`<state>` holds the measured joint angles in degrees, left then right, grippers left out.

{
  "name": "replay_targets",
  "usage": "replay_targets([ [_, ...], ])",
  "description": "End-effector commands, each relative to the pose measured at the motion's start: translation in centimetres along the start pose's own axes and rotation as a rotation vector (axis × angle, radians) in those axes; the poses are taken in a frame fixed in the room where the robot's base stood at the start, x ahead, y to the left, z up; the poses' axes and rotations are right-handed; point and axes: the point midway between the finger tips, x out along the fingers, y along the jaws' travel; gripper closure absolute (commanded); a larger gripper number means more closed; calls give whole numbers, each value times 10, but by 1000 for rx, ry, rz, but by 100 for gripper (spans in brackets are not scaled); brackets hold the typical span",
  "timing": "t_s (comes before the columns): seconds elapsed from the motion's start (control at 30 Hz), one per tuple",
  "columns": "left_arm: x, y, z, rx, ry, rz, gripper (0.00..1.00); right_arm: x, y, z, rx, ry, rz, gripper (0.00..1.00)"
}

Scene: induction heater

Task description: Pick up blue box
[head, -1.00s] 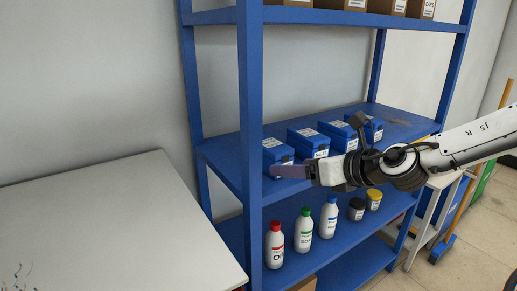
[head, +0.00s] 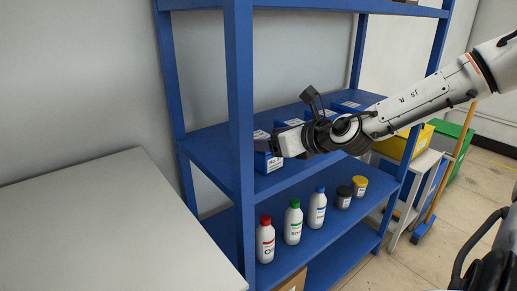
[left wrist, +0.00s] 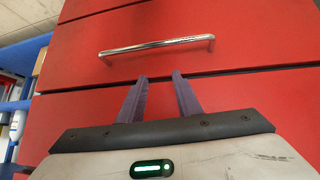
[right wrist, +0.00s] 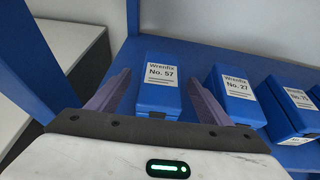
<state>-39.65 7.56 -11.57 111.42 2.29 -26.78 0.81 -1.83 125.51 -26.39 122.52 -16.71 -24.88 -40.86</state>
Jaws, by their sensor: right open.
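Several blue boxes with white labels stand in a row on the middle shelf. The nearest, blue box No. 57 (right wrist: 158,92), lies between the two purple fingers of my right gripper (right wrist: 160,78) in the right wrist view, with a finger on each side. The fingers are open and do not visibly hold it. In the head view this box (head: 267,163) is partly hidden behind the gripper. Box No. 27 (right wrist: 237,97) is to its right. My left gripper (left wrist: 160,77) is open and empty, facing a red drawer front (left wrist: 235,100) below a metal handle (left wrist: 160,46).
A blue shelf post (head: 240,150) stands just left of my right gripper. Bottles and jars, including a red-capped bottle (head: 265,240), stand on the lower shelf. A white table (head: 90,220) is at left. A yellow bin (head: 405,143) is at right.

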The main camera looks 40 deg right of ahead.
Motion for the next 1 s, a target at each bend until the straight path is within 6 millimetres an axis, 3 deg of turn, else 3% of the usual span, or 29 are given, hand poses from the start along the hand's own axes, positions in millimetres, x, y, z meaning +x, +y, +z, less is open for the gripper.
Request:
replay_targets([
  [0.3,3,-1,-7,3,16,-1,69,34,-2,-2,0,3,0,27],
  [0.63,3,-1,-7,3,15,-1,69,38,-2,-1,1,0,1,27],
  [0.93,2,0,-3,2,8,0,69,38,-2,-1,1,1,1,76],
  [1.0,2,0,-3,2,7,0,69,37,-2,0,0,-2,0,81],
])
